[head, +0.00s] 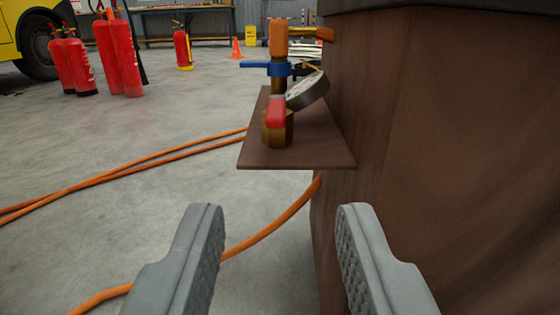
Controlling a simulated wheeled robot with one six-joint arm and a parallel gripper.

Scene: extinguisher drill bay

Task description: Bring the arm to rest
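My gripper (280,225) shows at the bottom of the head view. Its two grey ribbed fingers stand well apart, with nothing between them but the view of floor and hose behind. A brass valve fitting (278,130) stands upright on a small brown shelf (305,155) beyond the fingers. The fitting has a red part (276,110), a blue handle (270,68), an orange top (279,37) and a round gauge (306,91) tilted on its right. My gripper is apart from the fitting and the shelf.
A large brown block (450,140) fills the right side, close to the right finger. Orange hoses (130,170) run across the grey floor. Red extinguishers (118,58) stand at the back left near a yellow vehicle (10,35). An orange cone (237,48) stands farther back. The left floor is mostly open.

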